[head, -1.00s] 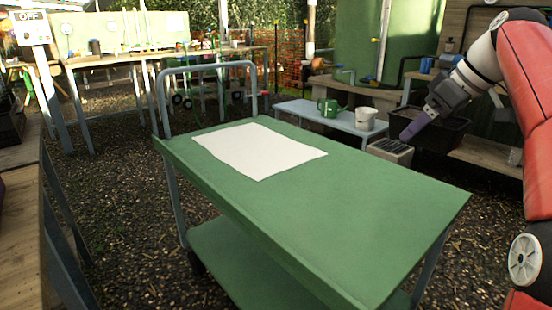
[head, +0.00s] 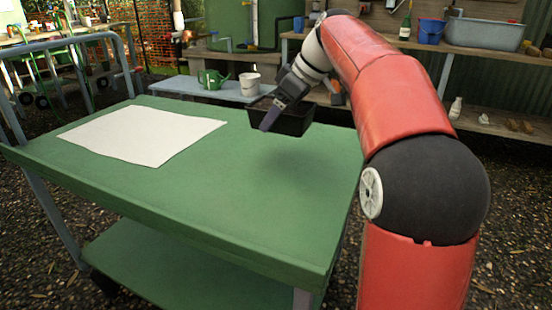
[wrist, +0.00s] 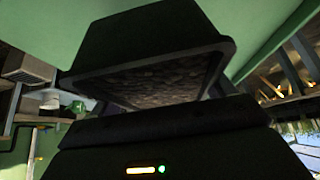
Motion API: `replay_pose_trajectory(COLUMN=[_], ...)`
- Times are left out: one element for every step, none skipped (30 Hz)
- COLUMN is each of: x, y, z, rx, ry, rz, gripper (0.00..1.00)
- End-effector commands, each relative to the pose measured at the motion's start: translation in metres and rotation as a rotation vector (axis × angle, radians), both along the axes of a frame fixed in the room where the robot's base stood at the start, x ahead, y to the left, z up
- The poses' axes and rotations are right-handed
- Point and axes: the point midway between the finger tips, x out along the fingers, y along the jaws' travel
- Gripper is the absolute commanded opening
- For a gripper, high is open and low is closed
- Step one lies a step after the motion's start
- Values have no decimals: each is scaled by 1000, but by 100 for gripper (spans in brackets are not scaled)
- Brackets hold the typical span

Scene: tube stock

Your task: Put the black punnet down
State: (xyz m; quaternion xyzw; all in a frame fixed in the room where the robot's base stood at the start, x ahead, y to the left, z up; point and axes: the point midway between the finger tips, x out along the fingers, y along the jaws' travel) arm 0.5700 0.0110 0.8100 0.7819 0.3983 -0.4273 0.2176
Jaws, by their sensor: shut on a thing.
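The black punnet (head: 292,120) is a dark rectangular tub in the head view, held above the far right part of the green cart top (head: 220,210). A soft shadow lies on the cart below it, so it looks clear of the surface. My gripper (head: 270,118) is shut on the punnet at its near left side. In the wrist view the punnet (wrist: 150,35) fills the upper middle, with its rim and a dark, lumpy-looking inside showing. The fingertips are not clear in the wrist view.
A white sheet (head: 143,134) lies flat on the left part of the cart top. The cart's near and right areas are bare. Behind the cart, a low grey bench (head: 190,87) holds a green watering can (head: 211,79) and a white bucket (head: 250,84). A shelf stands back right.

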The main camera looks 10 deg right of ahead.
Motion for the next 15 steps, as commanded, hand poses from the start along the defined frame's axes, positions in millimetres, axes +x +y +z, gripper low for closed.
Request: replay_pose_trajectory(x=[-1, -1, -1, -1, -1, -1, 0, 0, 0, 0, 0, 0, 0, 0, 0], y=[0, 0, 0, 0, 0, 0, 0, 0, 0, 0, 0, 0, 0, 0, 0], z=[-17, -24, -32, -37, -42, -47, -50, -52, -54, -55, -57, -59, -62, -66, -72], rx=[0, 0, 0, 0, 0, 0, 0, 0, 0, 0, 0, 0, 0, 0, 0], ry=[2, 2, 1, 1, 1, 0, -1, -1, 0, -1, -1, -1, -1, -1, 1], rz=[-1, 0, -1, -1, -1, 0, -1, -1, 0, -1, -1, -1, -1, -1, 1], gripper=[52, 52, 52, 52, 52, 52, 52, 52, 52, 52, 52, 52, 52, 52, 52])
